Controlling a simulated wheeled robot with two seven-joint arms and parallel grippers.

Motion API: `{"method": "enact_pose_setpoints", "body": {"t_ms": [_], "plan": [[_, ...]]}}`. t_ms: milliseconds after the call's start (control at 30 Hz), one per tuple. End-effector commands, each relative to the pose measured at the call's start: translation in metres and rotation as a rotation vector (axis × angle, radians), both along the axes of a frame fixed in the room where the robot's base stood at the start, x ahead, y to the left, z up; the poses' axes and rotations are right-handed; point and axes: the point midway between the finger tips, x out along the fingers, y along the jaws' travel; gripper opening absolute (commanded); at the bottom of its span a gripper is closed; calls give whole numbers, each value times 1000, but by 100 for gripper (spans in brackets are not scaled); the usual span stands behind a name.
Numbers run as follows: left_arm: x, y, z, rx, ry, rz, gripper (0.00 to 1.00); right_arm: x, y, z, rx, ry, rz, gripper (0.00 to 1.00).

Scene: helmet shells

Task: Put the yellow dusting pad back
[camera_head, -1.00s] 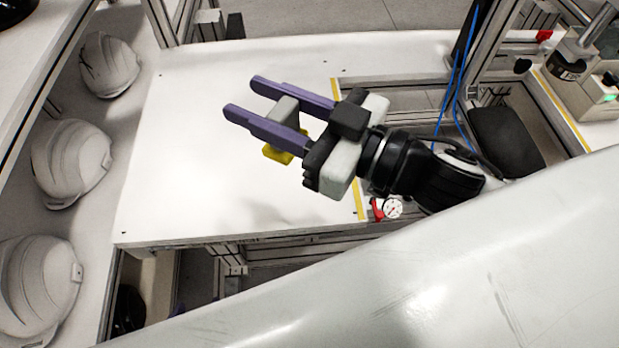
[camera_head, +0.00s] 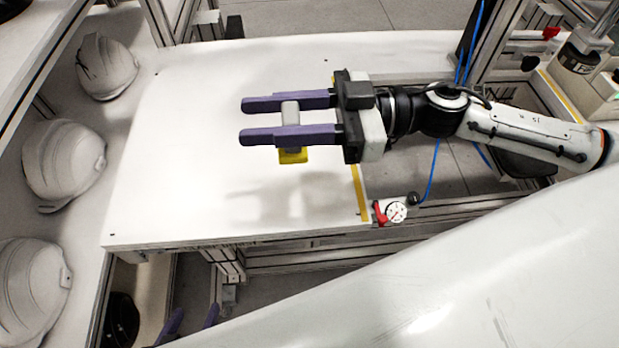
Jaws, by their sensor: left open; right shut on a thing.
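The yellow dusting pad (camera_head: 293,156) has a grey handle block and hangs above the white table. My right gripper (camera_head: 242,121) reaches in from the right with its purple fingers pointing left. It is shut on the pad's grey handle, with the yellow part showing below the lower finger. A soft shadow lies on the table under the gripper, so the pad is off the surface. My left gripper (camera_head: 192,322) shows only as two purple fingertips below the table's front edge at the bottom left. They are apart, with nothing seen between them.
The white table (camera_head: 190,170) is largely bare, with a yellow strip (camera_head: 360,195) on its right side. A gauge with a red handle (camera_head: 395,212) sits at its front right. White helmet shells (camera_head: 64,163) stand on the left shelf. Metal frames and blue cables are at right.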

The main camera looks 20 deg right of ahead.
Motion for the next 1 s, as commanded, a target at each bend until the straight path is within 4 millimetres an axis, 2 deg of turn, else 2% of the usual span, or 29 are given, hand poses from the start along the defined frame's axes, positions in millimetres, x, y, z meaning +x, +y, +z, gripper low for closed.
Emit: {"method": "enact_pose_setpoints", "body": {"t_ms": [100, 200, 433, 667, 867, 1000], "plan": [[0, -1, -6, 0, -1, -1, 54, 8, -19, -10, -2, 0, 12, 9], [0, -1, -8, 0, -1, -1, 54, 10, -26, -20, 0, 4, 18, 9], [1, -3, -10, -1, -3, -5, 54, 10, -27, -61, 4, 2, 18, 9], [-1, -4, -13, -1, 3, -7, 54, 10, -27, -79, 1, 1, 18, 9], [-2, -4, -18, 0, 7, -9, 54, 10, -26, -107, 3, 1, 17, 9], [-2, -5, -17, -1, 6, -8, 54, 10, -27, -109, 1, -2, 19, 9]]}}
